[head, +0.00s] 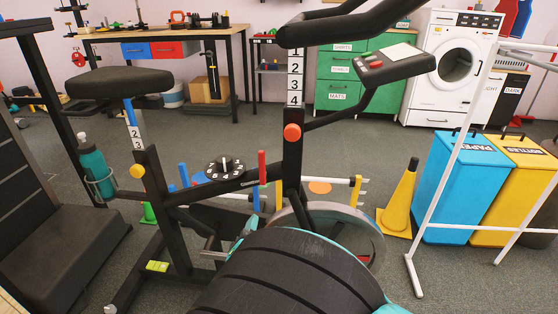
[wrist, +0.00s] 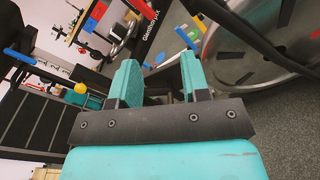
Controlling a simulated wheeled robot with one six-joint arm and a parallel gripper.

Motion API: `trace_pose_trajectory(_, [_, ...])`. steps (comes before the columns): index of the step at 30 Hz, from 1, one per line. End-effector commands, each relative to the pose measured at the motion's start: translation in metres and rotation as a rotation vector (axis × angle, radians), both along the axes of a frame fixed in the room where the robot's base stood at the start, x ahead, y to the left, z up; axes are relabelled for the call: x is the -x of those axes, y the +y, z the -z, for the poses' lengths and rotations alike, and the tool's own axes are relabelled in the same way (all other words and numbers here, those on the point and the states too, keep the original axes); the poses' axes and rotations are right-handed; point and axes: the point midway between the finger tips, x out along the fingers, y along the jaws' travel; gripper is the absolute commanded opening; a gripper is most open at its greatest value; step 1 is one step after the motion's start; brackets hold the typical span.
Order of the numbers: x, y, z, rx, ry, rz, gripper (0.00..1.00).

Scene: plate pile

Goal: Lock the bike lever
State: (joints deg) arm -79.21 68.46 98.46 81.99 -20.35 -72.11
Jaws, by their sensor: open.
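The bike (head: 160,205) is a black exercise bike in the middle of the head view. A red knob (head: 292,132) is on the front post and a yellow knob (head: 137,171) on the seat post; the yellow knob also shows in the wrist view (wrist: 80,88). My gripper (wrist: 158,72) has two teal fingers apart with nothing between them. In the head view my arm mostly hides it, low beside the flywheel (head: 340,228).
A teal bottle (head: 93,165) sits in a holder at left. A black round dial (head: 224,168) is on the beam. A yellow cone (head: 398,200), a blue bin (head: 460,185) and a white rack (head: 445,170) stand at right. Grey floor is open behind the bike.

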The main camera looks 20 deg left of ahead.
Motion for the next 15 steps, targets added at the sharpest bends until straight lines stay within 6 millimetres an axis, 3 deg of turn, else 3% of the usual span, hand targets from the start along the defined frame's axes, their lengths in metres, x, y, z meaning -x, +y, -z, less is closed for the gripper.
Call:
trace_pose_trajectory(7, [0.016,-0.002,0.0,0.0,0.0,-0.001,0.43])
trace_pose_trajectory(15, [0.019,-0.003,0.0,-0.001,0.0,-0.001,0.43])
